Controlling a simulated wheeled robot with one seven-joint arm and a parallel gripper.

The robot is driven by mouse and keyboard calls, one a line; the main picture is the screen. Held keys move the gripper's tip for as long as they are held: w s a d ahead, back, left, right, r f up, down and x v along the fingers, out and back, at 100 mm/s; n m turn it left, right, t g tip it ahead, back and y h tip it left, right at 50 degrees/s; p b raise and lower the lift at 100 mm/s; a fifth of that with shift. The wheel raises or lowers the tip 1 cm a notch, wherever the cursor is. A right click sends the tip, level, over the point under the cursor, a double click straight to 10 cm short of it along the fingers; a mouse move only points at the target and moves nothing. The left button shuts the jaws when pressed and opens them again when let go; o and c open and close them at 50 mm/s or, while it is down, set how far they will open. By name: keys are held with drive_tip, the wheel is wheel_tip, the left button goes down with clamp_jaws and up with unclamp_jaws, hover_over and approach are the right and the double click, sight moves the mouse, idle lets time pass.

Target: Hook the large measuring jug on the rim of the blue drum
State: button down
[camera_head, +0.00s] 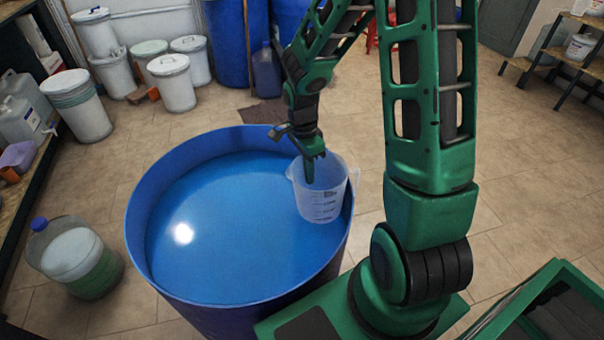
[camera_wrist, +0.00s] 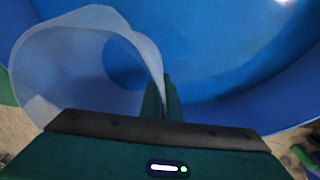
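The large measuring jug (camera_head: 318,205) is clear plastic with dark markings and stands nearly upright at the right side of the blue drum (camera_head: 146,200). It overlaps the drum's inner wall and rim in the head view; its handle side faces right, towards the rim. I cannot tell whether the handle is over the rim. The drum holds blue liquid or has a smooth blue inside. My gripper (camera_head: 308,178) points down into the jug's mouth. In the wrist view, the jug (camera_wrist: 75,65) lies left and its wall runs between my narrow fingers (camera_wrist: 162,102), which look closed on it.
Several white buckets (camera_head: 172,85) stand at the back left. A clear container with green liquid (camera_head: 75,262) is on the floor left of the drum. Shelves with jugs (camera_head: 22,110) line the left edge. Tiled floor is free to the right (camera_head: 530,180).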

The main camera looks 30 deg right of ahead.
drive_tip(key=c, duration=1.9)
unclamp_jaws()
drive_tip(key=shift+c, duration=0.2)
wheel_tip(320, 180, up, 11)
drive_tip(key=w, duration=0.1)
drive_tip(key=shift+a+f, duration=0.2)
drive_tip(key=shift+a, duration=0.1)
drive_tip(key=s+d+r+n, duration=0.2)
drive_tip(key=s+r+n, duration=0.1)
drive_tip(key=s, duration=0.5)
drive_tip(key=s+d+r+n, duration=0.2)
drive_tip(key=s+n, duration=0.3)
drive_tip(key=s, duration=0.3)
drive_tip(key=s+d+r+n+t, duration=0.1)
drive_tip(key=s+d+r+n, duration=0.2)
drive_tip(key=s, duration=0.5)
drive_tip(key=shift+d+r+n+y, duration=0.3)
drive_tip(key=shift+d+n+y, duration=0.1)
drive_tip(key=shift+n, duration=0.2)
